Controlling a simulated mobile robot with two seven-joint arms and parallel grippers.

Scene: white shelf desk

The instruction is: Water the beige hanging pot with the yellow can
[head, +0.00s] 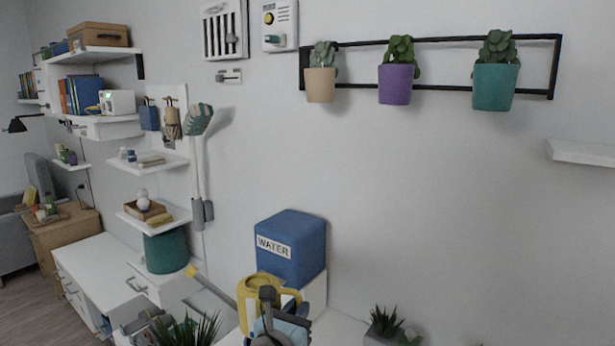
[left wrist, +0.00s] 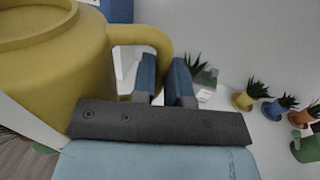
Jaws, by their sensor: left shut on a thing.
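The yellow watering can (head: 247,297) is at the bottom middle of the head view, its spout pointing to the left. It also fills the upper left of the left wrist view (left wrist: 55,65). My left gripper (head: 272,308) is shut on its handle; the blue fingers (left wrist: 166,82) show at the handle in the left wrist view. The beige hanging pot (head: 320,86) holds a green plant and is the leftmost on the black wall rack, well above and apart from the can. The can's underside is hidden. My right gripper is not in view.
A purple pot (head: 396,84) and a teal pot (head: 495,87) hang right of the beige one. A blue WATER box (head: 291,247) stands behind the can. A white shelf (head: 582,152) juts out at right. The wall below the rack is clear.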

